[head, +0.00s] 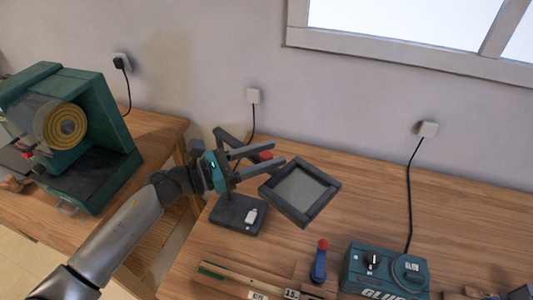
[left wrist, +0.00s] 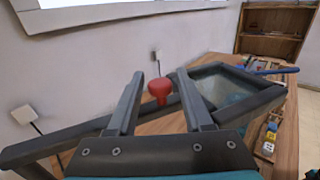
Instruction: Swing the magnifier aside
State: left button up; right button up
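The magnifier has a square dark-framed lens (head: 300,190), tilted above the workbench, a dark arm (head: 226,135) and a black base (head: 238,215). In the left wrist view its frame (left wrist: 262,84) is at the right, with the arm running behind my fingers. A red knob (head: 265,156) is by the lens frame. My left gripper (head: 278,153) is open, fingers pointing right. In the left wrist view the red knob (left wrist: 160,90) appears between the open fingers (left wrist: 159,76), with a gap on both sides. My right gripper is not in view.
A green machine (head: 100,150) stands on the left bench. The bench right of the lens is clear.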

pick_arm(q)
grip_shut()
dwell(1.1)
